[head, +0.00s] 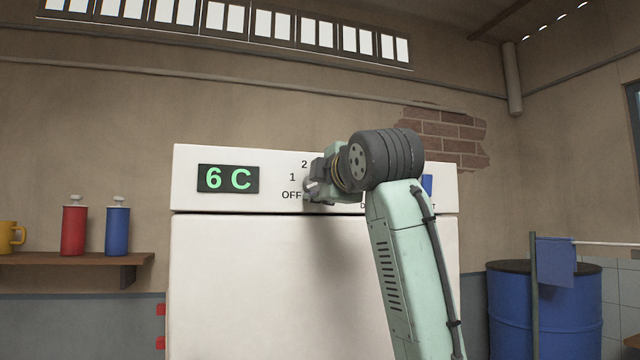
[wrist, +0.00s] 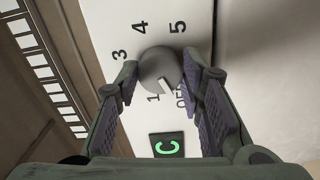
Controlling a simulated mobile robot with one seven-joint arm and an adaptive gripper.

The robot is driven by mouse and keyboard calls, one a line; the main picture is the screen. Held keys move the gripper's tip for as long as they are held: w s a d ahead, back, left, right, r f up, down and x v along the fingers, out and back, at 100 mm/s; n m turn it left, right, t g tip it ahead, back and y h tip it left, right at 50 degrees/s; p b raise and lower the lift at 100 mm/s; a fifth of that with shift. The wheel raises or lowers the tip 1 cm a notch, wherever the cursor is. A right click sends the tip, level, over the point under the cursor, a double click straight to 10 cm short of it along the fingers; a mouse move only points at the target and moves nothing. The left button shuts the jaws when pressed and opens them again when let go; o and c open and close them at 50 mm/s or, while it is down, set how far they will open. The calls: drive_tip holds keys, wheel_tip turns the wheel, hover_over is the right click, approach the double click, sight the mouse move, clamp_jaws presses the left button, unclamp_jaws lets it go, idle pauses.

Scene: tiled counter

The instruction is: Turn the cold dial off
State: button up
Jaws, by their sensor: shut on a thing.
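The cold dial (wrist: 158,66) is a round grey knob on the white panel, with the marks 1, 3, 4, 5 and OFF around it in the wrist view. A pale mark on its lower edge faces the side where 1 and OFF are printed; I cannot tell exactly which it points at. My gripper (wrist: 161,70) is shut on the dial, one finger on each side. The 2 is hidden behind a finger there. In the head view my gripper (head: 314,184) is at the panel, right of the marks 2, 1 and OFF, and mostly covers the dial.
The white fridge (head: 255,285) has a green display (head: 228,179) reading 6 C. My arm hides the panel's right part, where a blue piece (head: 427,185) shows. A shelf (head: 75,259) with red and blue bottles is at left, a blue barrel (head: 510,310) at right.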

drive_tip(key=shift+n, duration=0.6)
drive_tip(key=o, duration=1.2)
drive_tip(key=shift+c, duration=0.2)
drive_tip(key=v, duration=1.2)
